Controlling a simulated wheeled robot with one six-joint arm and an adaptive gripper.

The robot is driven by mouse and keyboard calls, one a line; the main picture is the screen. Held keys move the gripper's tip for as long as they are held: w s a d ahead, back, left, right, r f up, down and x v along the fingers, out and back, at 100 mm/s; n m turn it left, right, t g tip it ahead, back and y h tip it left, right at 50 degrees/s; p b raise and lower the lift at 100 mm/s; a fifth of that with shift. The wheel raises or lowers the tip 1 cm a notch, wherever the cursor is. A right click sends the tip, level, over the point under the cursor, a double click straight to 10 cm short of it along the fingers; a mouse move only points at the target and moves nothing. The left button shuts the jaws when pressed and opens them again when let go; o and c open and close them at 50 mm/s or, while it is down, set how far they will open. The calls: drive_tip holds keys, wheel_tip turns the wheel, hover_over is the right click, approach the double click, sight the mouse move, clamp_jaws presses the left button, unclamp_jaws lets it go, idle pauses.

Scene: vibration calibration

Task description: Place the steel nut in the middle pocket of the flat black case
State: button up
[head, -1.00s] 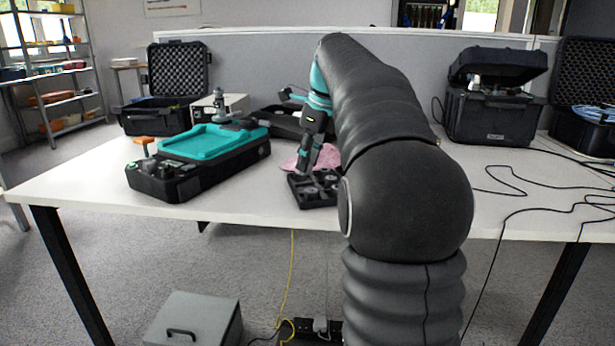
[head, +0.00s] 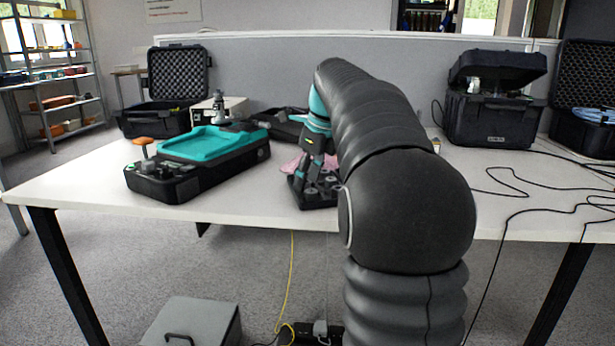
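The flat black case (head: 322,205) lies open near the front edge of the table, left of my arm. Several small grey round parts show in it, too small to tell which is the steel nut. My gripper (head: 306,184) points down over the left part of the case, its fingertips at or just above it. The fingers and arm hide part of the case, and I cannot make out the middle pocket. I cannot tell whether anything is between the fingers.
A black case with a teal tray (head: 215,143) stands to the left, with an orange-topped knob (head: 143,142) at its end. A pink cloth (head: 290,165) lies behind the flat case. Open hard cases stand at the back. Cables lie on the right; the front left of the table is clear.

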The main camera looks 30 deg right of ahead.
drive_tip(key=p+v, duration=0.4)
drive_tip(key=v, duration=0.8)
drive_tip(key=shift+r, duration=0.2)
drive_tip(key=shift+a, duration=0.1)
drive_tip(key=s+a+f+n+t+h, duration=0.1)
drive_tip(key=s+a+f+n, duration=0.6)
drive_tip(key=s+a+n, duration=0.7)
drive_tip(key=s+a+f+n+t, duration=0.1)
drive_tip(key=s+a+f+n, duration=0.1)
drive_tip(key=s+f+n, duration=0.3)
drive_tip(key=s+a+f+n, duration=0.2)
drive_tip(key=s+f+n, duration=0.3)
drive_tip(key=f+n, duration=0.5)
drive_tip(key=shift+s+f+n+t+h, duration=0.3)
drive_tip(key=shift+s+f+n+t, duration=0.05)
drive_tip(key=shift+s+n+t, duration=0.05)
